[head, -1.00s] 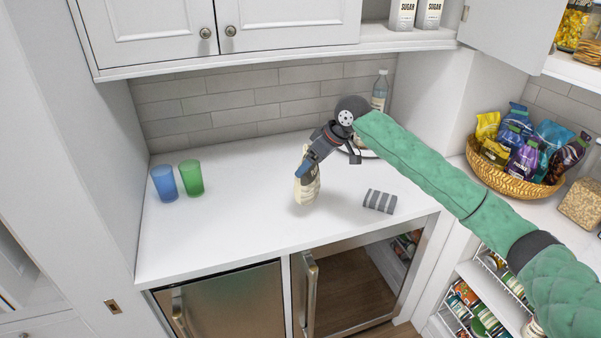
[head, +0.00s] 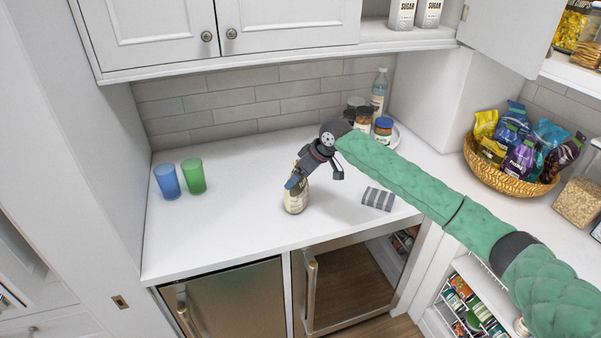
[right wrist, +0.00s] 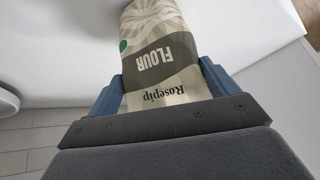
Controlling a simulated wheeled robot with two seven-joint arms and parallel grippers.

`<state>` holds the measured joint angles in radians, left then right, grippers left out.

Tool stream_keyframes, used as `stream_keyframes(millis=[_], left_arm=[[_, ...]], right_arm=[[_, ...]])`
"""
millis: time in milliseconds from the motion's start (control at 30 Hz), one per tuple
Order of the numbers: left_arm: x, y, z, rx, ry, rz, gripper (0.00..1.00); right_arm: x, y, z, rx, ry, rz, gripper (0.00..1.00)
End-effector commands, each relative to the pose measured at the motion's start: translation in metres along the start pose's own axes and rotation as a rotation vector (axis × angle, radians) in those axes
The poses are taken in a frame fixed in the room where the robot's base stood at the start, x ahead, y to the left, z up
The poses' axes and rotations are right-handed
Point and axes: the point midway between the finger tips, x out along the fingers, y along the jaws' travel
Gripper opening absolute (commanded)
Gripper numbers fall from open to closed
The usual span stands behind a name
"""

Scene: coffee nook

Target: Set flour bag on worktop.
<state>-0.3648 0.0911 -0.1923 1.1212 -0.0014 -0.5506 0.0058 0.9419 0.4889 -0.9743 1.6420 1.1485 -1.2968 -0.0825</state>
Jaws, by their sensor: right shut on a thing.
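The flour bag (head: 295,202) is cream with a dark band. It is at the middle of the white worktop (head: 235,230), roughly upright; I cannot tell whether its base touches the surface. My right gripper (head: 293,183) is shut on its upper part. My left gripper is not in view.
A blue cup (head: 167,181) and a green cup (head: 193,176) stand at the left. A striped folded cloth (head: 378,199) lies right of the bag. Jars (head: 383,128) and a bottle (head: 379,92) stand on a round tray at the back. A snack basket (head: 512,183) is at the right.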

Motion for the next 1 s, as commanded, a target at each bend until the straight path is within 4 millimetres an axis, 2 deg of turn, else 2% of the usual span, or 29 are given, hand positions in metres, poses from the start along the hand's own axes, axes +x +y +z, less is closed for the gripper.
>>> stream_keyframes(millis=[367, 400, 467, 767, 867, 1000], left_arm=[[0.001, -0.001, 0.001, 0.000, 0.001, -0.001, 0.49], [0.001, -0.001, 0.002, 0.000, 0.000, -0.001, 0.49], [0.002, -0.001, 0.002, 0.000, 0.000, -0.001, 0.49], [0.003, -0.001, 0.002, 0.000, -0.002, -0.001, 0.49], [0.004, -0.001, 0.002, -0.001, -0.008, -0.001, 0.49], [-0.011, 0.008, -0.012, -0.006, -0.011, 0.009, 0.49]], right_arm=[[0.000, 0.000, 0.000, -0.001, 0.003, 0.001, 0.15], [0.003, 0.000, 0.002, 0.000, 0.000, 0.000, 0.88], [0.002, 0.000, 0.002, 0.000, 0.000, 0.000, 1.00], [0.000, 0.000, 0.001, -0.001, 0.001, 0.001, 1.00], [-0.007, 0.001, 0.001, -0.002, 0.002, 0.002, 1.00], [-0.026, 0.001, 0.002, -0.002, 0.002, 0.002, 1.00]])
